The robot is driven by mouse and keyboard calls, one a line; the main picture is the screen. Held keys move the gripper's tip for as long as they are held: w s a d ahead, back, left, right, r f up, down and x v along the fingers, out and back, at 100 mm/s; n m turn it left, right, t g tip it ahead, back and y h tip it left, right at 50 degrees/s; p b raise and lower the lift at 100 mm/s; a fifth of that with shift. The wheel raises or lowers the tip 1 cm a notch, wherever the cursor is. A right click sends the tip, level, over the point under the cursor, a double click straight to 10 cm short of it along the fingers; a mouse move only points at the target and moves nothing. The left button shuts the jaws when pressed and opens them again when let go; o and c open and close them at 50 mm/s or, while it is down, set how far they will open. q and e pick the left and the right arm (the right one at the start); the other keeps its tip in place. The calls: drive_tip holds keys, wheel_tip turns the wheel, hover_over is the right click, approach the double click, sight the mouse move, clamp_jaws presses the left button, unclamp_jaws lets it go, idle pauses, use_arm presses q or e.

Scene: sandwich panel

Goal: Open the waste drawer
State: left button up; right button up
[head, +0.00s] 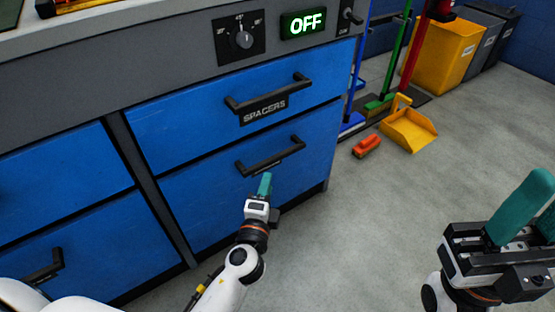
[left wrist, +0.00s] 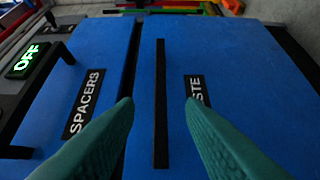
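The waste drawer (head: 215,205) is the blue lower drawer under the spacers drawer, and its front looks flush and shut. Its black bar handle (head: 270,157) also shows in the left wrist view (left wrist: 161,110). Its label (left wrist: 196,90) is partly hidden by a finger, leaving "STE" readable. My left gripper (head: 265,185) is just in front of and below this handle in the head view. In the left wrist view its teal fingers are open, with the handle lined up between them and not gripped. My right gripper (head: 524,212) is at the right, away from the cabinet, open and empty.
The spacers drawer (head: 180,120) with its handle (head: 268,93) is directly above. An orange brush (head: 366,146) and a yellow dustpan (head: 409,130) lie on the floor right of the cabinet. The floor (head: 350,230) before the cabinet's right side is clear.

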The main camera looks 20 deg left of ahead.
sight(273, 163)
use_arm(q)
drive_tip(key=w, duration=0.3)
drive_tip(key=w+a, duration=0.1)
drive_tip(key=w, duration=0.2)
drive_tip(key=w+b, duration=0.1)
drive_tip(key=w, duration=0.3)
drive_tip(key=shift+w+a, duration=0.1)
drive_tip(key=shift+a, duration=0.05)
clamp_jaws()
